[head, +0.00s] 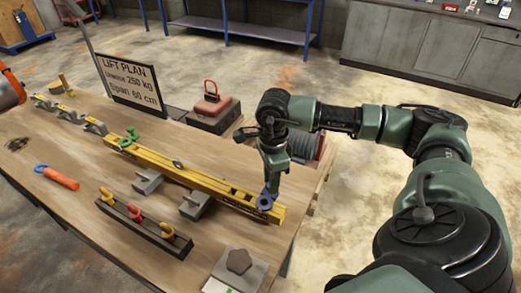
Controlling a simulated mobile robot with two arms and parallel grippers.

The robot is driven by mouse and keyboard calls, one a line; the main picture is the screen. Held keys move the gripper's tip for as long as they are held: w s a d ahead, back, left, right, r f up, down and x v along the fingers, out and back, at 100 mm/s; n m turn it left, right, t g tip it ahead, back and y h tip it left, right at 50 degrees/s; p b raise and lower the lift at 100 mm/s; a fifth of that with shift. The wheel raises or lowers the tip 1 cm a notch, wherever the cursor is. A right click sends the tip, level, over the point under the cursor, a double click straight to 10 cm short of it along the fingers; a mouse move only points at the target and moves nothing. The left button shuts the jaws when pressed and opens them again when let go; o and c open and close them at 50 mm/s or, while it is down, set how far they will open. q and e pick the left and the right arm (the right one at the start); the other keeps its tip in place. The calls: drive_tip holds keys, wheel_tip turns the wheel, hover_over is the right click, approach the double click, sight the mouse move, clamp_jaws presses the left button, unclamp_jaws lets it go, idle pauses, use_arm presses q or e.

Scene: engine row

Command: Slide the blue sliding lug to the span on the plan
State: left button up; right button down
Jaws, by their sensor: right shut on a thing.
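The lift plan (129,80) is a dark board at the back of the table; it reads 250 kg and a span that looks like 60 cm. A yellow beam (179,172) lies across the table. The blue sliding lug (265,201) is near the beam's right end. My right gripper (269,190) points down there and is shut on the blue lug; the fingertips are small and partly hidden. A green lug (127,142) sits near the beam's left end. My left gripper is not in view.
Grey blocks (195,205) stand along the beam's near side. A dark rack with coloured hooks (143,222) and an orange-handled tool (60,178) lie in front. A red-topped weight (212,105) stands behind the beam. A plate with a dark pentagon (238,262) is at the front.

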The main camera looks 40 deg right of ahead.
drive_tip(key=c, duration=1.1)
unclamp_jaws()
drive_tip(key=shift+c, duration=0.2)
drive_tip(key=shift+r, duration=0.1)
drive_tip(key=shift+w+r, duration=0.1)
drive_tip(key=shift+r, duration=0.25)
wheel_tip(320, 180, up, 7)
drive_tip(key=shift+b, duration=0.9)
